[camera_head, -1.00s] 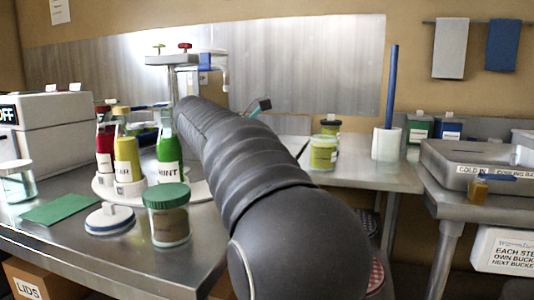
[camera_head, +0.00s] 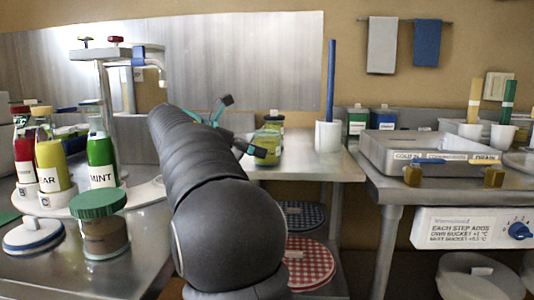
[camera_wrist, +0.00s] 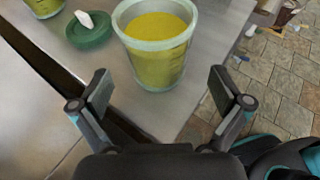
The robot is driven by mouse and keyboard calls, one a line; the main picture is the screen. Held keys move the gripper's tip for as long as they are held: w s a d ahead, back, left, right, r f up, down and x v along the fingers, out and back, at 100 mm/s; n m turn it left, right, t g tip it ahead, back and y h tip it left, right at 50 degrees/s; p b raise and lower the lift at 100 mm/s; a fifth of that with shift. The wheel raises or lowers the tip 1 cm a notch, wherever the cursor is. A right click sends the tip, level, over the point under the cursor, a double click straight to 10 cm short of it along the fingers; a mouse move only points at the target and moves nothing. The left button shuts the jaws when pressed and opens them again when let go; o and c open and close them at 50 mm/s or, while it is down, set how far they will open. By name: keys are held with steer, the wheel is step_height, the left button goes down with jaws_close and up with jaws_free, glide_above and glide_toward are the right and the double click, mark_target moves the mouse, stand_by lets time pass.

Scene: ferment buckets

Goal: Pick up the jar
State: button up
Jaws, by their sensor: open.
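The nearest jar in the wrist view is a clear jar (camera_wrist: 157,62) with a pale green rim and yellow contents, standing upright near the counter's edge. No lid is on it. In the head view a yellow-green jar (camera_head: 268,143) stands on the far counter, partly hidden behind my fingers. My gripper (camera_head: 242,127) is open and empty. In the wrist view its two fingers (camera_wrist: 160,82) are spread wide, left and right of the jar's near side.
A green lid (camera_wrist: 90,32) lies left of the jar, and a second jar (camera_wrist: 44,6) is beyond. A green-lidded jar (camera_head: 104,226) and bottles (camera_head: 100,155) stand on the left counter. A white cylinder holder (camera_head: 328,136) is to the right. Tiled floor (camera_wrist: 280,75) lies past the edge.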

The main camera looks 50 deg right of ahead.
mark_target(268, 154)
steer(key=shift+b+x, duration=0.35)
steer(key=shift+x, duration=2.35)
steer(key=shift+w, duration=0.15)
steer(key=c, duration=1.6)
